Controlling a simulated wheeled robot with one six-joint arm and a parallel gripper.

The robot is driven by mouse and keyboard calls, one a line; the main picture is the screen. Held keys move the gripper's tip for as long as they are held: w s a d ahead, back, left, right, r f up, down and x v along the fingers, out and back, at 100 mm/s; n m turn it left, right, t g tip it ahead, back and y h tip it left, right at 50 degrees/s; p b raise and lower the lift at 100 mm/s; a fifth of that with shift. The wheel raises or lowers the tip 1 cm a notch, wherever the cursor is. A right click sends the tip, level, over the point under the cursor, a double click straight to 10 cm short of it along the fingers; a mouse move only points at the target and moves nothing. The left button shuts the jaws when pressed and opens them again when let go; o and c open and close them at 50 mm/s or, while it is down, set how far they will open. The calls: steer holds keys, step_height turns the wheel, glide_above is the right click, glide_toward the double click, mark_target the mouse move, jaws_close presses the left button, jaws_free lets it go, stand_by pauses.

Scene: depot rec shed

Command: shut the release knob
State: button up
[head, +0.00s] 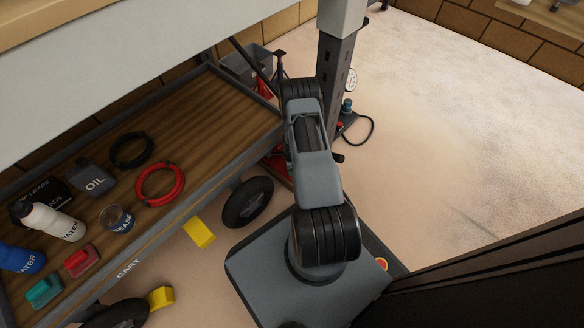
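I cannot make out the release knob for certain. A small blue-grey knob-like part (347,104) stands on the floor unit right of the grey post, below a round white gauge (351,79). A black hose (370,130) loops from this unit, and a bit of red shows at its base. More red metal (278,160) shows low behind my arm, mostly hidden. My arm reaches away from me across the cart's right end. My gripper is not visible; the arm hides whatever lies beyond and below it.
A wooden-topped cart (215,115) stands left, carrying an oil can (92,178), bottles, a red ring (160,184) and clamps. A grey post (335,75) rises near my arm. A grey bin (247,65) and red stand (263,87) are behind. Open floor lies right.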

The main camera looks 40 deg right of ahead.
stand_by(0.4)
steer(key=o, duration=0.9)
